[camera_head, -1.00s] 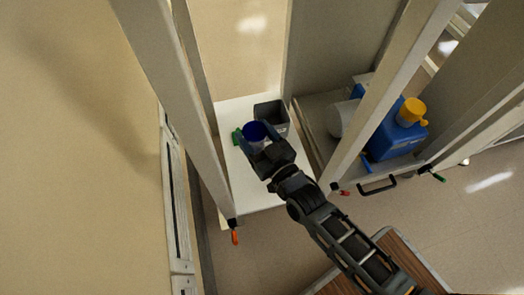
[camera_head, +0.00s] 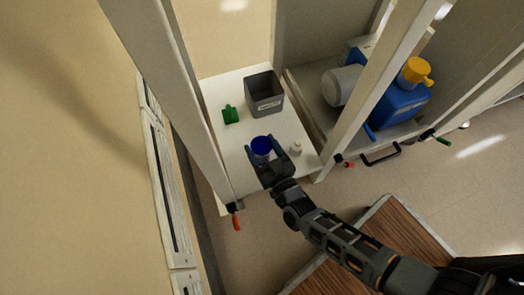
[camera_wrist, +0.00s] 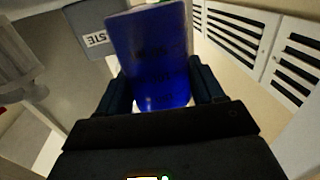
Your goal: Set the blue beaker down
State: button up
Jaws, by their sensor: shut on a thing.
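The blue beaker (camera_head: 261,146) is between the fingers of my gripper (camera_head: 265,160), over the front part of the white shelf (camera_head: 232,160) in the head view. In the wrist view the blue beaker (camera_wrist: 152,58) stands between both dark fingers (camera_wrist: 160,90), which are shut on it. It looks slightly tilted there. Its lower end is partly hidden by my gripper, so I cannot tell whether it touches the shelf.
A grey bin (camera_head: 264,94) with a label stands at the back of the shelf, with a green item (camera_head: 230,114) to its left. Upright posts flank the bay. A blue container (camera_head: 400,105) is in the right bay.

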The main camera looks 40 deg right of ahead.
jog(key=shift+f, duration=0.95)
jog(key=shift+r, duration=0.1)
jog(key=o, duration=1)
jog(key=shift+s, duration=0.1)
jog(key=s+p, duration=0.1)
jog(key=s, duration=0.3)
jog(key=s+a+p, duration=0.1)
jog(key=s, duration=0.2)
jog(key=s+a+p, duration=0.1)
jog(key=s, duration=0.3)
jog(key=shift+s+a, duration=0.1)
jog(key=shift+s, duration=0.2)
